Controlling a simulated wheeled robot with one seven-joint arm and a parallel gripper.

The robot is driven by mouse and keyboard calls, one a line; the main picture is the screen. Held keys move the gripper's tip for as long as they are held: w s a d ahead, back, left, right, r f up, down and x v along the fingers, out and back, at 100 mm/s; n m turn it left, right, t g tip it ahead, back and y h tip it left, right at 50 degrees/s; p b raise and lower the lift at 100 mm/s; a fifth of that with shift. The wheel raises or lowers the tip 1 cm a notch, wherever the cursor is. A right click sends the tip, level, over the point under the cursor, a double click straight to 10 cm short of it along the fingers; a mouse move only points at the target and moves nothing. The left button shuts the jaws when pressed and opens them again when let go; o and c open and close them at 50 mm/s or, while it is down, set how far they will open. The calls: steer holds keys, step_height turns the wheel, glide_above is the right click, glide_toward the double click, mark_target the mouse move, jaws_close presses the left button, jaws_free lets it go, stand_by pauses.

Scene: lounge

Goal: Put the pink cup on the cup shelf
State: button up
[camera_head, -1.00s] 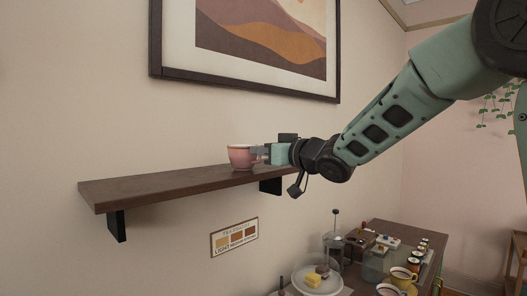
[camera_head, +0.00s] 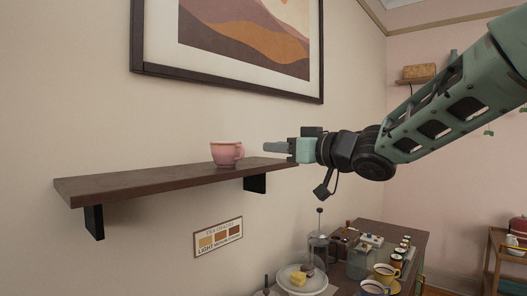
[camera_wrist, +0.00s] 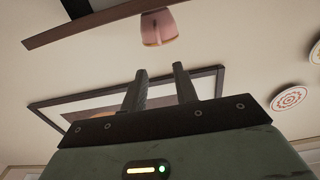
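The cup (camera_wrist: 159,27) is beyond the fingertips in that view, beside the shelf (camera_wrist: 90,22).
A framed picture (camera_head: 228,82) hangs above the shelf. A dark cabinet (camera_head: 412,237) at lower right carries jars, cups and a plate with yellow food (camera_head: 298,279). The shelf's left part is bare.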

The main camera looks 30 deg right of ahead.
steer(key=shift+s+d, duration=0.3)
steer(key=shift+s, duration=0.35)
steer(key=s+a+f+g+h, duration=0.2)
steer(key=s+a+f+g, duration=0.15)
steer(key=a+f, duration=0.5)
steer(key=s+a+f+g+h, duration=0.25)
steer(key=a+f+g, duration=0.2)
steer(key=f, duration=0.75)
steer(key=s+a+f+n+g+h, duration=0.1)
steer(key=s+f+g, duration=0.3)
steer(key=s, duration=0.7)
steer(key=s+a+f+n+g, duration=0.2)
steer(key=s+a+f+g, duration=0.2)
steer(key=s+f, duration=0.3)
steer(key=s, duration=0.4)
steer(key=shift+g+h, duration=0.35)
steer(key=shift+g, duration=0.05)
